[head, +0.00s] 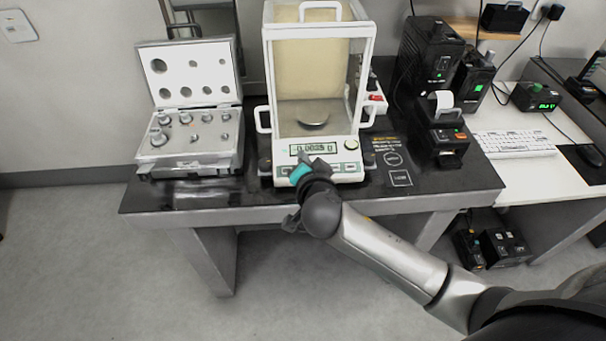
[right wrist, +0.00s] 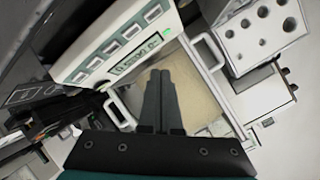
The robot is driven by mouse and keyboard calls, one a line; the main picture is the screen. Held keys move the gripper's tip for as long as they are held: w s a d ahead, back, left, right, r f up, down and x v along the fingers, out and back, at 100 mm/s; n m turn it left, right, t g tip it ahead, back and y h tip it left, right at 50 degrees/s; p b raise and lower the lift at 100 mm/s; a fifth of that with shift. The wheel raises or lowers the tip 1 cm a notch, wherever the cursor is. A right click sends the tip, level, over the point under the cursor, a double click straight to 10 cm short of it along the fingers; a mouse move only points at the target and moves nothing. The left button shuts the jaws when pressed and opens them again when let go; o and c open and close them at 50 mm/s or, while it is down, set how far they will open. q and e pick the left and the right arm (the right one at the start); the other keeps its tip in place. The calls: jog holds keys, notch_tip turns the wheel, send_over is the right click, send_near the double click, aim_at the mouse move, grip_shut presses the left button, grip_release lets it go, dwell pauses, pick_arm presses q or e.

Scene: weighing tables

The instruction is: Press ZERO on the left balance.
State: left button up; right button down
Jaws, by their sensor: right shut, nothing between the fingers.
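The balance (head: 349,170) stands on the dark table, with a glass draft shield, a round pan (head: 312,117) and a green display (head: 318,149) above a row of keys. It is the only balance in view. The display shows digits I cannot read surely. My right gripper (head: 303,165) is shut and empty, in front of the keypad's left part. It hides some keys, and I cannot tell whether it touches one. The right wrist view shows the shut fingers (right wrist: 160,78) beside the display (right wrist: 134,54) and key row (right wrist: 104,56). Key labels are unreadable there. My left gripper is not in view.
An open weight case (head: 190,165) stands left of the balance. A small printer (head: 441,135) and black devices (head: 428,55) stand on the right. A keyboard (head: 515,144) lies on the white desk. The dark table (head: 205,195) is bare along its front edge.

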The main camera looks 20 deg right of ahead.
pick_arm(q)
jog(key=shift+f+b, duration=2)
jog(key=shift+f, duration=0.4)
pick_arm(e)
jog(key=shift+w+d+f, duration=0.1)
jog(key=shift+w+f, duration=0.2)
jog(key=shift+f, duration=0.5)
jog(key=shift+w+d+f, duration=0.1)
jog(key=shift+w+f, duration=0.2)
jog(key=shift+f, duration=0.55)
jog(key=shift+w+d+f, duration=0.1)
jog(key=shift+w+f, duration=0.2)
jog(key=shift+f, duration=0.5)
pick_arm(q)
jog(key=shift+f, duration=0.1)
pick_arm(e)
jog(key=shift+f, duration=0.1)
pick_arm(q)
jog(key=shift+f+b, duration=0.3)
jog(key=shift+b, duration=0.1)
pick_arm(e)
jog(key=shift+w+f, duration=0.15)
jog(key=shift+f, duration=0.15)
